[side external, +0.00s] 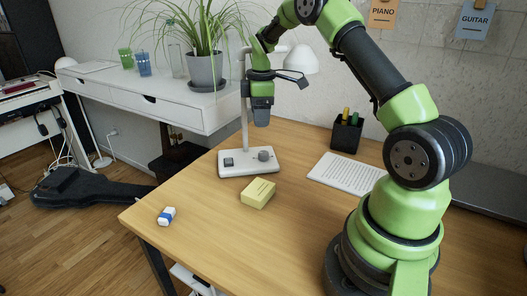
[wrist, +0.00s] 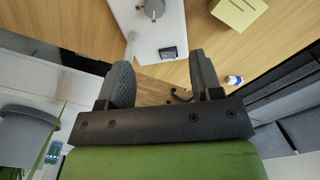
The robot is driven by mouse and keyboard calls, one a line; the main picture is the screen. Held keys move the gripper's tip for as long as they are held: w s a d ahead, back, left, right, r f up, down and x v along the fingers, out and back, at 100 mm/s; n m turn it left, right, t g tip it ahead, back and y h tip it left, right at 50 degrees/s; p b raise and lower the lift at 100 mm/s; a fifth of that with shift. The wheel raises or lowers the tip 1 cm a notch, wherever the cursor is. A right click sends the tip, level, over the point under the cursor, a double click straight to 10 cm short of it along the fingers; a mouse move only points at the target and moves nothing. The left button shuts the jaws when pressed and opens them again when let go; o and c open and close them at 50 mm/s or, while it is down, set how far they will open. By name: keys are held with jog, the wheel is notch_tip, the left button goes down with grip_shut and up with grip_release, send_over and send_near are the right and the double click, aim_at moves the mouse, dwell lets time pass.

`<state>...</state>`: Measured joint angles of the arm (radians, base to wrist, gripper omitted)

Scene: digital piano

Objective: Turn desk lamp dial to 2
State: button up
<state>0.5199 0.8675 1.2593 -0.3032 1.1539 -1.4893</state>
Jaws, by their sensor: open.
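The white desk lamp has a flat base (side external: 236,170) on the wooden desk, a thin upright post and a white shade (side external: 303,60). A grey round dial (side external: 263,156) stands on the right part of the base, and a dark square switch (side external: 229,162) is on the left part. My gripper (side external: 261,121) points down above the base, apart from the dial, close to the lamp post. In the wrist view its two fingers (wrist: 162,72) are apart with nothing between them. The dial (wrist: 154,9) shows there at the top edge, beyond the fingertips. Its number marks are too small to read.
A yellow block (side external: 258,194) lies in front of the base, and a blue-white eraser (side external: 167,216) near the desk's left edge. A potted plant (side external: 205,70) stands behind.

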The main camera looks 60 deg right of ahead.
aim_at(263, 153)
jog(key=f, duration=0.1)
jog(key=d+f, duration=0.1)
jog(key=f, duration=0.1)
jog(key=shift+s+d+n, duration=0.1)
jog(key=shift+d+n, duration=0.1)
jog(key=shift+n, duration=0.1)
notch_tip(263, 153, down, 9)
jog(key=shift+f, duration=0.1)
jog(key=c, duration=0.9)
